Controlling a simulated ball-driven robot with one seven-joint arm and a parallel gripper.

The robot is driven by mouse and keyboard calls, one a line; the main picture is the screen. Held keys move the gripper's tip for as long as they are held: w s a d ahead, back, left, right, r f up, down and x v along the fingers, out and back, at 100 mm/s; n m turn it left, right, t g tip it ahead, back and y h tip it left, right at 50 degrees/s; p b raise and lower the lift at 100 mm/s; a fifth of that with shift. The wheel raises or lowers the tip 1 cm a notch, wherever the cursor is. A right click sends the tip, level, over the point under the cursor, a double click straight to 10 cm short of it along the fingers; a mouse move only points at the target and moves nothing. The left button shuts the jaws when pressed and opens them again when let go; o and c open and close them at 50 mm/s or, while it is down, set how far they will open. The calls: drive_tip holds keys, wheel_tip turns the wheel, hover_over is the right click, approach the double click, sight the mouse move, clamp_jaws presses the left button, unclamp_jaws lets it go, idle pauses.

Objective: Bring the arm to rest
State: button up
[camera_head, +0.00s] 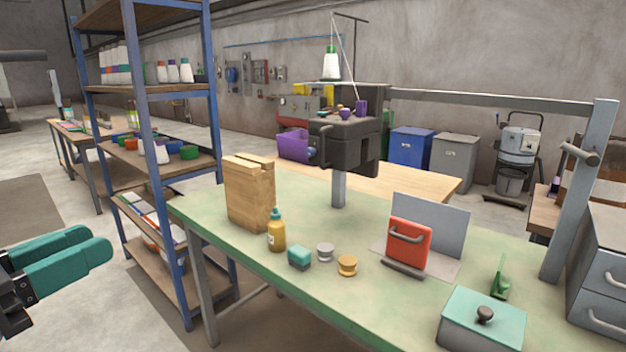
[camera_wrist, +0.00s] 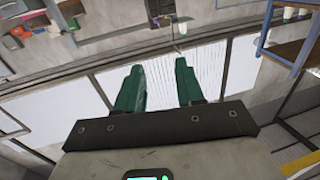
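My gripper (camera_head: 92,244) is at the left edge of the head view, held over the floor to the left of the green workbench and apart from it. Its two teal fingers point right, towards the blue-framed shelf. In the wrist view my gripper (camera_wrist: 159,66) shows both fingers spread, with a clear gap and nothing between them. Most of my arm is outside the head view.
The green workbench (camera_head: 330,296) carries a wooden block (camera_head: 249,194), a yellow bottle (camera_head: 276,232), a red-fronted unit (camera_head: 408,243) and a teal-lidded box (camera_head: 482,322). The blue-framed shelf (camera_head: 144,150) stands right of my gripper. Floor (camera_head: 115,315) between them is clear.

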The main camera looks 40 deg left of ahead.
drive_tip(key=w+d+f+g+h+p, duration=0.3)
drive_tip(key=w+d+f+g+h, duration=0.15)
drive_tip(key=w+d+f, duration=1.3)
drive_tip(key=w+d+f+g+p, duration=0.1)
drive_tip(key=w+d+f, duration=0.1)
drive_tip(key=d+f, duration=0.35)
drive_tip(key=w+d+f+g+h, duration=0.1)
drive_tip(key=d+f+g, duration=0.1)
drive_tip(key=d, duration=0.6)
drive_tip(key=w+d+f+g+p, duration=0.1)
drive_tip(key=w+d+f, duration=0.15)
drive_tip(key=d, duration=0.35)
drive_tip(key=s+d+f+g+p, duration=0.1)
drive_tip(key=s+d+f+g, duration=0.15)
drive_tip(key=d, duration=0.45)
drive_tip(key=s+d+f+m+g+p, duration=0.1)
drive_tip(key=s+d+f, duration=0.25)
drive_tip(key=d, duration=0.25)
drive_tip(key=s+d+f+g+p, duration=0.1)
drive_tip(key=s+d+f, duration=0.2)
drive_tip(key=d, duration=0.4)
drive_tip(key=s+d+f+g+y+p, duration=0.1)
drive_tip(key=s+d, duration=0.3)
drive_tip(key=s, duration=0.4)
drive_tip(key=s+d+f+g+y+p, duration=0.1)
drive_tip(key=s+d+g+y, duration=0.1)
drive_tip(key=s+d, duration=0.3)
drive_tip(key=s, duration=0.4)
drive_tip(key=shift+s+m+g, duration=0.15)
drive_tip(key=shift+m+g, duration=0.25)
